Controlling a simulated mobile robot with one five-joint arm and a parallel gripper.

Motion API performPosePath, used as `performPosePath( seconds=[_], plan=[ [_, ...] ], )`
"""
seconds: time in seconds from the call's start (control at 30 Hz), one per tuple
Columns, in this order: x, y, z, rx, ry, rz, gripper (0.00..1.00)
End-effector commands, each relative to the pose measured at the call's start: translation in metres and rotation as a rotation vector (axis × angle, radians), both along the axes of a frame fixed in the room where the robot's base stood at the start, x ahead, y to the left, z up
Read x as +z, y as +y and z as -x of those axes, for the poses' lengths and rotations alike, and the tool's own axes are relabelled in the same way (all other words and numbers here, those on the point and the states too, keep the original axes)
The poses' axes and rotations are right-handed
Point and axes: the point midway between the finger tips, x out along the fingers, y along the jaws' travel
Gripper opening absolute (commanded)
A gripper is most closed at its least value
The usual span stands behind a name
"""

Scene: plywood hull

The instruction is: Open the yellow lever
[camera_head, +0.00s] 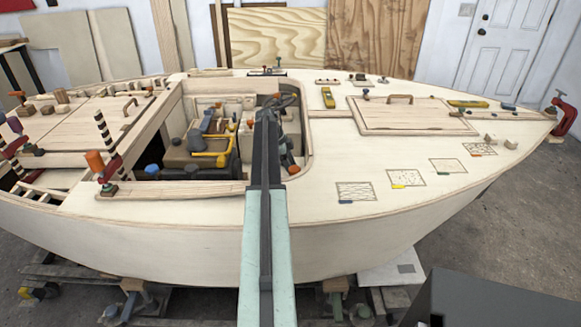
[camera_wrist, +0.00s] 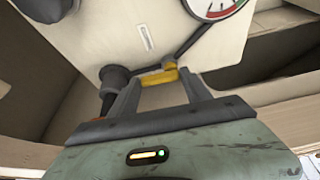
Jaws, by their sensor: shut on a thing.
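The yellow lever (camera_wrist: 158,78) shows in the middle of the wrist view, against a pale panel or box (camera_wrist: 125,35). It lies between the two grey fingers of my gripper (camera_wrist: 160,84), which is shut on it. A small brassy fitting sits just above the lever, beside a dark hose. In the head view, my arm reaches over the hull's side into the open cockpit, and I cannot make out the lever there.
A round gauge (camera_wrist: 212,6) is above right of the lever, and a black pipe fitting (camera_wrist: 114,82) is close left. The cockpit holds an engine with yellow pipes (camera_head: 208,146). Clamps (camera_head: 100,165) stand along the left deck. A wooden hatch (camera_head: 412,115) covers the foredeck.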

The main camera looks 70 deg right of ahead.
Motion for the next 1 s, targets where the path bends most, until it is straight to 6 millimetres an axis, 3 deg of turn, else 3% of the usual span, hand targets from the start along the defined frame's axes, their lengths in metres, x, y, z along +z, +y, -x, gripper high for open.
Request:
performPosePath(
  seconds=[0.37,0.4,0.47,0.77,1.0],
  plan=[
    [0.000,0.001,0.001,0.079,0.000,-0.003,0.16],
    [0.000,0.001,0.001,0.079,0.000,-0.003,0.65],
    [0.000,0.001,0.001,0.079,0.000,-0.003,0.78],
    [0.002,0.001,0.001,0.078,0.001,-0.002,0.78],
    [0.030,0.004,-0.007,0.079,0.000,-0.001,0.78]
  ],
)
